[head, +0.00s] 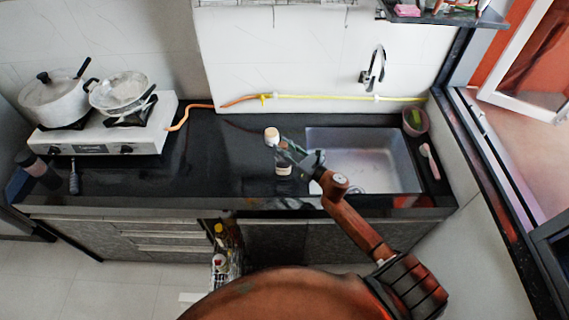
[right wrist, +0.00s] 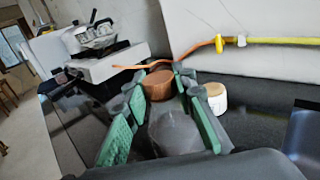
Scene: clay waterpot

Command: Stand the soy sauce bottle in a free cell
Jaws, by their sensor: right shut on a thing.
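My right gripper (head: 287,152) reaches over the counter just left of the sink. It is shut on a dark bottle with a pale label (head: 283,168), which I take for the soy sauce bottle. The fingers hide part of it in the head view. In the right wrist view, a round brown top (right wrist: 158,84) shows between the green-padded fingers (right wrist: 160,112). A narrow rack (head: 226,262) with several bottles, one yellow-capped, stands below the counter's front edge. Its cells are too small to make out. My left gripper is out of view.
A white jar with a tan lid (right wrist: 215,97) stands close beside the right gripper. The sink (head: 385,160) is to the right. A white stove (head: 105,135) with a pot and a pan is at the left. The dark counter (head: 210,165) between is mostly clear.

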